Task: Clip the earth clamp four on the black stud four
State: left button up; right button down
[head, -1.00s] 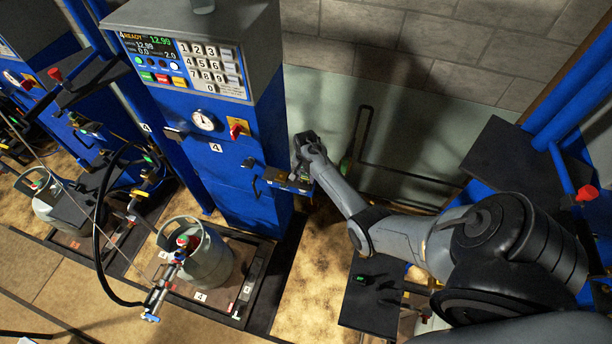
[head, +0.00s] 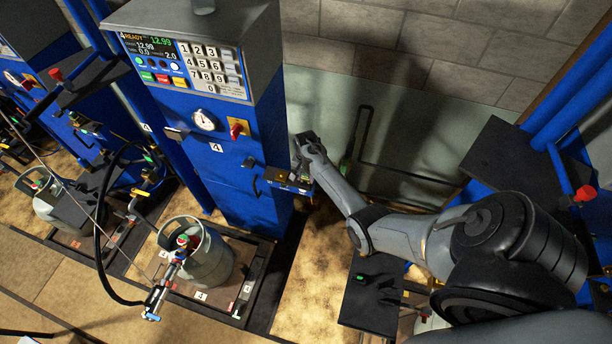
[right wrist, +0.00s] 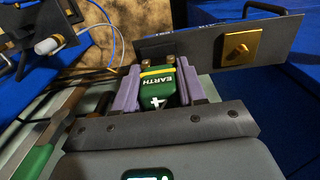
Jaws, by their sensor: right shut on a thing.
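In the right wrist view the green earth clamp (right wrist: 155,85), lettered EARTH, sits between the two purple-grey fingers of my right gripper (right wrist: 153,90), which is shut on it. A yellow band crosses the clamp, and its brassy jaw tips point away from me at the near edge of a dark bracket plate (right wrist: 205,42). I cannot tell whether the jaws touch the plate. A brass square (right wrist: 242,50) is on the plate, right of the clamp. I cannot make out the black stud. In the head view my right gripper (head: 303,172) is beside the bracket (head: 286,182) on the blue cabinet. My left gripper is not in view.
The blue scale cabinet (head: 240,175) carries a keypad, a gauge and a red knob. A grey gas cylinder (head: 208,258) stands on the scale platform at front left, with a black hose looping beside it. A dark shelf (head: 372,305) lies below my right arm.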

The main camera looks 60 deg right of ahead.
jog(key=shift+f+b, duration=0.3)
jog(key=shift+f, duration=0.25)
jog(key=c, duration=0.6)
grip_release()
jog(key=shift+o, duration=0.2)
notch_tip(320, 180, up, 9)
jog(key=shift+r, duration=0.9)
